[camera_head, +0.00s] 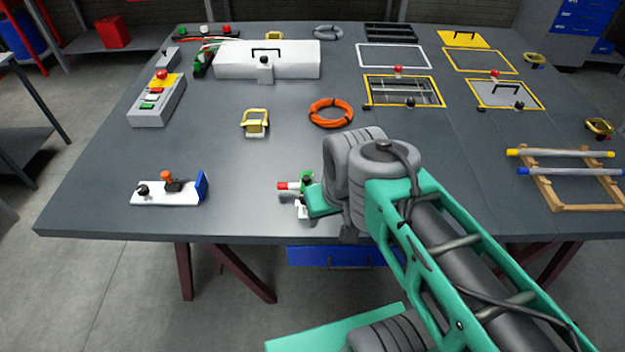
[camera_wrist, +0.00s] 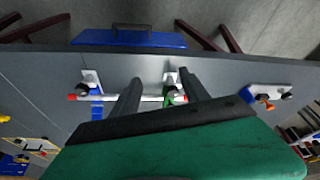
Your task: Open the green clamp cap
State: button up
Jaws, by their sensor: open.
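The green clamp cap (camera_head: 306,178) stands near the table's front edge, beside the red end of a tube (camera_head: 288,186). In the wrist view the green cap (camera_wrist: 170,97) shows close beside my right-hand finger, which partly covers it; I cannot tell whether they touch. The tube (camera_wrist: 148,98) lies across the view with red ends, and a second clamp with a blue part (camera_wrist: 97,108) holds its left side. My gripper (camera_wrist: 160,82) is open, its two dark fingers over the tube on either side of a gap. In the head view my arm hides the fingers and the second clamp.
A white fixture with a blue end plate (camera_head: 170,191) stands left on the table (camera_head: 230,215). An orange ring (camera_head: 331,112) and a yellow clamp (camera_head: 255,122) lie farther back. A wooden rack with tubes (camera_head: 572,205) is at right. The table between the white fixture and the green cap is clear.

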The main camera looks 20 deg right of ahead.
aim_at(306, 176)
jog(key=u, duration=0.25)
jog(key=k, duration=0.45)
jog(key=u, duration=0.95)
jog(key=i, duration=0.85)
jog(key=z, duration=0.6)
